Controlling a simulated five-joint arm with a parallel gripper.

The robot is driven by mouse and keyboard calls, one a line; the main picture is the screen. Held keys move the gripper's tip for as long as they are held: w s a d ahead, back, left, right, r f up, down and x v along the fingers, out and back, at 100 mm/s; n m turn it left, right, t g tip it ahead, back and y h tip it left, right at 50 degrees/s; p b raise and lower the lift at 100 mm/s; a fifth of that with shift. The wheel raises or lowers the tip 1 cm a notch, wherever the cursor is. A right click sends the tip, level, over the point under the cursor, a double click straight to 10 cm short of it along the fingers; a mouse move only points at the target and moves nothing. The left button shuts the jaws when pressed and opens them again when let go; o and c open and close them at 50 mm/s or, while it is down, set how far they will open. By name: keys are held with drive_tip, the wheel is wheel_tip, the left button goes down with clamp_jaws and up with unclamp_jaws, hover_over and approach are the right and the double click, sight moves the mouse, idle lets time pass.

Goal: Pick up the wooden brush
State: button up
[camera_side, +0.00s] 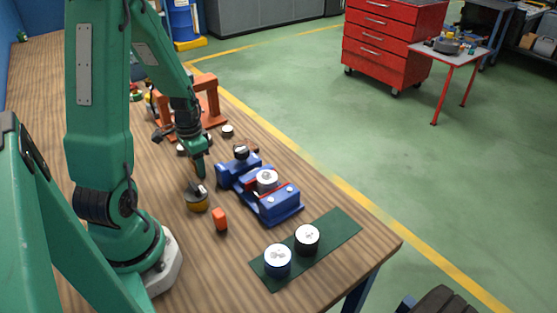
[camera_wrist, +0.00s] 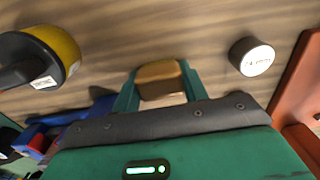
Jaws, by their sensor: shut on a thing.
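The wooden brush (camera_wrist: 161,78) shows in the wrist view as a brown, rounded block. It sits between the two green fingers of my gripper (camera_wrist: 160,84), which are shut on it. Only part of the brush shows; the rest is hidden by the gripper. In the side view my gripper (camera_side: 200,168) points down over the wooden bench, left of the blue vise. I cannot make out the brush there, and I cannot tell whether it touches the bench.
The blue vise (camera_side: 282,207) is to the right. A small white-topped cylinder (camera_wrist: 251,57) and an orange frame (camera_side: 211,103) are close. A green mat (camera_side: 339,227) lies near the bench edge.

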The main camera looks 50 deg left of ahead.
drive_tip(key=shift+r, duration=0.1)
drive_tip(key=shift+r, duration=2)
drive_tip(key=w+d+r, duration=0.2)
drive_tip(key=d+r, duration=0.4)
drive_tip(key=d, duration=0.5)
drive_tip(key=shift+d+r, duration=0.25)
drive_tip(key=shift+r, duration=0.15)
